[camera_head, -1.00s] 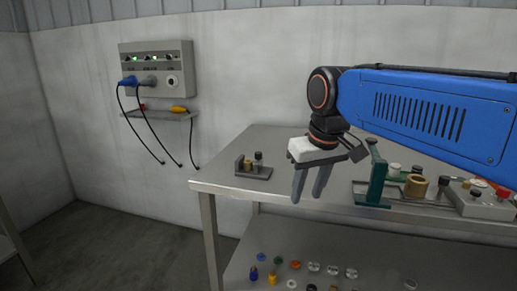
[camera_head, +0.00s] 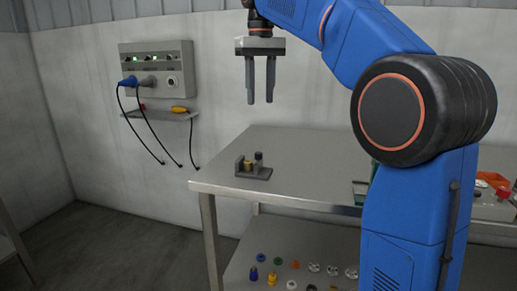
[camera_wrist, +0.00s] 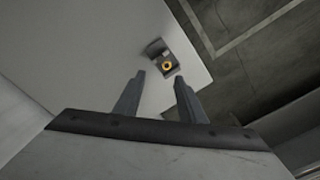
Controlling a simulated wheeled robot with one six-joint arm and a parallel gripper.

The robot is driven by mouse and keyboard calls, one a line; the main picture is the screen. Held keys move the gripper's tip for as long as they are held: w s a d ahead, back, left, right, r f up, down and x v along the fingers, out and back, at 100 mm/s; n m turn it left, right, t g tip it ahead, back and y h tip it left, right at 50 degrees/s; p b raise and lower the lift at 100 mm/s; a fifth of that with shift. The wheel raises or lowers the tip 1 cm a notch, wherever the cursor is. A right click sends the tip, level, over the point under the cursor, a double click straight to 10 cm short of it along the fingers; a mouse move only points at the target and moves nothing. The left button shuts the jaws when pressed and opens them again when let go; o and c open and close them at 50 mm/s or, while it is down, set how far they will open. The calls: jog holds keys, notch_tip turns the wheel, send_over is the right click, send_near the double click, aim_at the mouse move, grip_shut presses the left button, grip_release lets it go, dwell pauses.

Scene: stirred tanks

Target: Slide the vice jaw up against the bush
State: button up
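The small grey vice (camera_head: 253,173) sits near the left end of the bench top, with an upright block at its left side. A brass bush (camera_head: 247,164) stands in it. A dark upright piece with a round top (camera_head: 258,158) stands to the right of the bush; it looks like the jaw, with a narrow gap that I cannot judge. In the wrist view the vice (camera_wrist: 154,46) shows small beyond my fingertips, with the bush (camera_wrist: 167,66) as a gold ring. My gripper (camera_head: 260,100) is open and empty, pointing down, high above the bench.
The bench top (camera_head: 300,155) is clear around the vice. A green stand and other parts at the right are mostly hidden behind my arm. A lower shelf (camera_head: 240,275) holds several small coloured parts. A control box (camera_head: 157,70) hangs on the wall.

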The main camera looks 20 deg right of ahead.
aim_at(259, 153)
jog(key=f, duration=1.7)
jog(key=shift+w+a, duration=0.15)
jog(key=shift+w, duration=0.25)
jog(key=shift+c, duration=0.6)
